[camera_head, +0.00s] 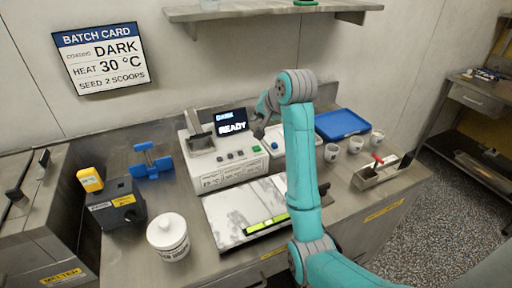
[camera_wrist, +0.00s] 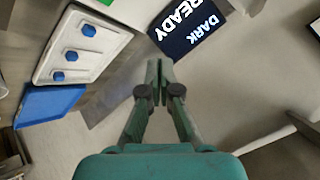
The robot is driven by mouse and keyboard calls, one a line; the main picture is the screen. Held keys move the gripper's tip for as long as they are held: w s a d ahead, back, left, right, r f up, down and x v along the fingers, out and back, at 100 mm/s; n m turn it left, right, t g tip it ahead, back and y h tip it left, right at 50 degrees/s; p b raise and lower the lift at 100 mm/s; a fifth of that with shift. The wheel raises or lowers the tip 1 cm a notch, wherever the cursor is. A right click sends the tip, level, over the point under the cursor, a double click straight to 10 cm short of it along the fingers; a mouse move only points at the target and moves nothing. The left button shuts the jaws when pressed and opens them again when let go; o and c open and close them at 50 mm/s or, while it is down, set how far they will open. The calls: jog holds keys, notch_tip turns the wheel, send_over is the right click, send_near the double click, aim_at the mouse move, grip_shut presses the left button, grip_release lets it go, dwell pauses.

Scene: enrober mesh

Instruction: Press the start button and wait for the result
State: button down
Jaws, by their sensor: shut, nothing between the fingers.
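The tilted screen also shows in the wrist view (camera_wrist: 188,27). My gripper (camera_wrist: 158,78) is shut and empty in the wrist view, pointing toward the area beside the screen. In the head view it hangs at the right end of the machine, above the buttons' level, and its fingertips are hard to make out. No button shows in the wrist view.
A white tray with blue pieces (camera_wrist: 66,45) and a blue tray (camera_head: 343,124) lie right of the machine. A marble slab (camera_head: 233,213), a white jar (camera_head: 168,240) and several cups (camera_head: 355,145) stand on the bench. A batch card (camera_head: 101,58) hangs on the wall.

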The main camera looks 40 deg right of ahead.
aim_at(258, 148)
jog(key=shift+f, duration=4.35)
jog(key=shift+f, duration=0.1)
jog(key=shift+f, duration=0.3)
jog(key=shift+f, duration=0.45)
jog(key=shift+r, duration=0.85)
jog(key=shift+r, duration=2.5)
